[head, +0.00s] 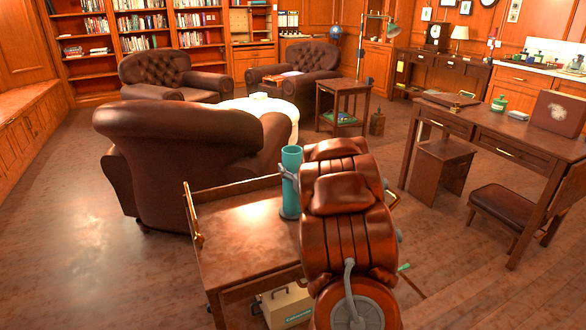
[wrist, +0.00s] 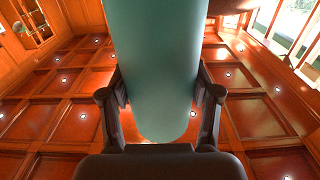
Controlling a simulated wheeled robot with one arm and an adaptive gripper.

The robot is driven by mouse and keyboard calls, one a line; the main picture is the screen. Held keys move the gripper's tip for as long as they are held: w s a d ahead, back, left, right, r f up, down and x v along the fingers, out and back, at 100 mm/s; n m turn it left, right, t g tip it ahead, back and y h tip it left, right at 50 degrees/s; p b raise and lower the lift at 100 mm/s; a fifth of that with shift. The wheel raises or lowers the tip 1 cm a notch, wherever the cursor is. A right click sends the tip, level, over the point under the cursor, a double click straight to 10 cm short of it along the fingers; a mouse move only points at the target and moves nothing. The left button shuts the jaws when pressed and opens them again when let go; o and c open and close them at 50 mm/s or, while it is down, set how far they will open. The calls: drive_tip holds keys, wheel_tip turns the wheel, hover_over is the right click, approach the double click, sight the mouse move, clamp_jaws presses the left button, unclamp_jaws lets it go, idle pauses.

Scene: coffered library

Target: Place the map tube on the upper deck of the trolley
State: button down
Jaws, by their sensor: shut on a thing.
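The map tube (head: 291,185) is a teal cylinder standing upright at the right part of the trolley's upper deck (head: 235,232) in the head view. Its lower end appears at or just above the deck; I cannot tell whether it touches. In the wrist view the map tube (wrist: 155,70) fills the middle, between the two dark fingers of my gripper (wrist: 158,97). My gripper is shut on it. In the head view my brown arm hides most of the gripper and the deck's right side.
The rest of the upper deck is bare, with a brass handle (head: 194,215) at its left end. A pale case (head: 287,306) sits below. A brown leather armchair (head: 185,165) stands close behind the trolley. A desk (head: 490,135) and stool (head: 500,212) stand to the right.

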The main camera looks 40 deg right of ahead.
drive_tip(key=shift+f, duration=0.15)
drive_tip(key=shift+c, duration=1.2)
unclamp_jaws()
drive_tip(key=shift+r, duration=0.25)
drive_tip(key=b+v, duration=0.1)
drive_tip(key=v, duration=1.1)
drive_tip(key=shift+f, duration=0.15)
